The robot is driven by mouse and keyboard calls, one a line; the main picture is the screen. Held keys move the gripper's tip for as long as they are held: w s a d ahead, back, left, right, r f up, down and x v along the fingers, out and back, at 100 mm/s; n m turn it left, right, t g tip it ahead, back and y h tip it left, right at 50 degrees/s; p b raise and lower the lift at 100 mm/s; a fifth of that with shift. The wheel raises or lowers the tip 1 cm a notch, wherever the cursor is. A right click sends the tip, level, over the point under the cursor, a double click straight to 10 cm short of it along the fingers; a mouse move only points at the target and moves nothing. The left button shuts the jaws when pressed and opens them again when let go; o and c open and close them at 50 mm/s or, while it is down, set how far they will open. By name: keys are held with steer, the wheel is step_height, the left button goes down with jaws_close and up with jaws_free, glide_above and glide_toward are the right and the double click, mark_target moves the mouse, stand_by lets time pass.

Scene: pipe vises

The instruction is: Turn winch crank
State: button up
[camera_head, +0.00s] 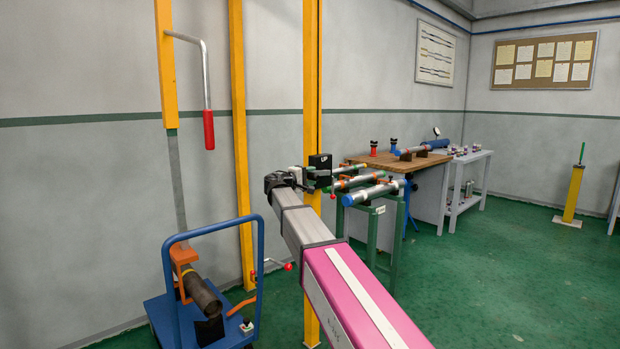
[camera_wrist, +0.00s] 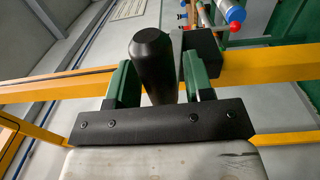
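The winch is a black box (camera_head: 320,162) with white lettering, mounted on a yellow post (camera_head: 312,90) near the middle of the head view. In the wrist view, the black crank handle (camera_wrist: 153,62) points up between the green fingers of my gripper (camera_wrist: 160,80). The fingers stand on either side of the handle with narrow gaps, so the gripper looks open around it. A black block (camera_wrist: 203,57) shows behind the right finger. In the head view my gripper (camera_head: 285,180) is beside the winch box, and my wrist hides most of the crank.
A blue cart (camera_head: 190,312) carrying a dark pipe (camera_head: 202,296) stands at lower left. A grey lever with a red grip (camera_head: 208,130) hangs from another yellow post. A green stand with pipes (camera_head: 372,190) is just right of my gripper. Green floor is open at right.

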jaws_close()
steer(key=shift+f, duration=0.15)
